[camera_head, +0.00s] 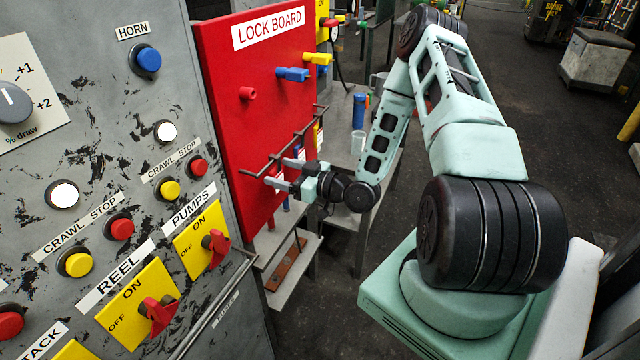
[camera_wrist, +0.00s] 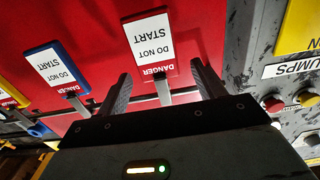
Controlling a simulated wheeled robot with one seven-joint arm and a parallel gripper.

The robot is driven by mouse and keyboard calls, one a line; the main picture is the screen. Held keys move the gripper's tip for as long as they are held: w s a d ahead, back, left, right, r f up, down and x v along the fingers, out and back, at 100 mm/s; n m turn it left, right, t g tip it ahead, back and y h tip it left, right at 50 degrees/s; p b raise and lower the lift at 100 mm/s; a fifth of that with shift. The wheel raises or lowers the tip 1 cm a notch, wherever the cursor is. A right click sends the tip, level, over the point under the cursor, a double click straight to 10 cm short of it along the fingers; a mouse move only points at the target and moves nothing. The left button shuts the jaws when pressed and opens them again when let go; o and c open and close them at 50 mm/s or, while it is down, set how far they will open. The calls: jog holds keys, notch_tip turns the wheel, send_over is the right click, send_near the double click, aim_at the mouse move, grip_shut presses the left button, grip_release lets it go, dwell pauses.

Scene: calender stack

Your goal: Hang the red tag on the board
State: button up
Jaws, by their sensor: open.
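The red tag (camera_wrist: 150,45) shows in the wrist view, with a white face reading "DANGER DO NOT START" and red edging. A grey metal strip shows at its near end, between my fingers. My gripper (camera_wrist: 160,80) is open, one finger on each side of that strip, with no clear contact. In the head view my gripper (camera_head: 277,173) reaches to the rail low on the red lock board (camera_head: 225,60). The red tag is not clearly made out there. A short red peg (camera_head: 247,93) sticks out of the board above my gripper.
A blue-edged tag (camera_wrist: 57,70) is beside the red one, with another tag (camera_wrist: 10,95) farther left. Blue (camera_head: 292,74) and yellow (camera_head: 318,58) pegs project from the board. The rail (camera_head: 255,165) crosses low. A grey switch panel (camera_head: 100,120) stands at left.

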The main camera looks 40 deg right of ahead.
jog(key=b+v, duration=0.5)
jog(key=v, duration=1)
jog(key=shift+d, duration=0.1)
jog(key=w+a+f+n+g+h+b, duration=0.1)
jog(key=w+a+n+g+h, duration=0.1)
jog(key=w+a+g, duration=0.45)
jog(key=w+a+f+n+g+h, duration=0.15)
jog(key=a+g, duration=0.25)
jog(key=a, duration=0.5)
jog(key=s+a+r+g+h, duration=0.1)
jog(key=s+a+r+g, duration=0.2)
jog(key=s+a+r, duration=0.2)
jog(key=s+a+r+g+h, duration=0.1)
jog(key=s+a+r+g, duration=0.2)
jog(key=s+a, duration=0.8)
jog(key=s+r, duration=0.1)
jog(key=s, duration=0.5)
jog(key=shift+s+a+r+b, duration=0.2)
jog(key=shift+a+r+b, duration=0.2)
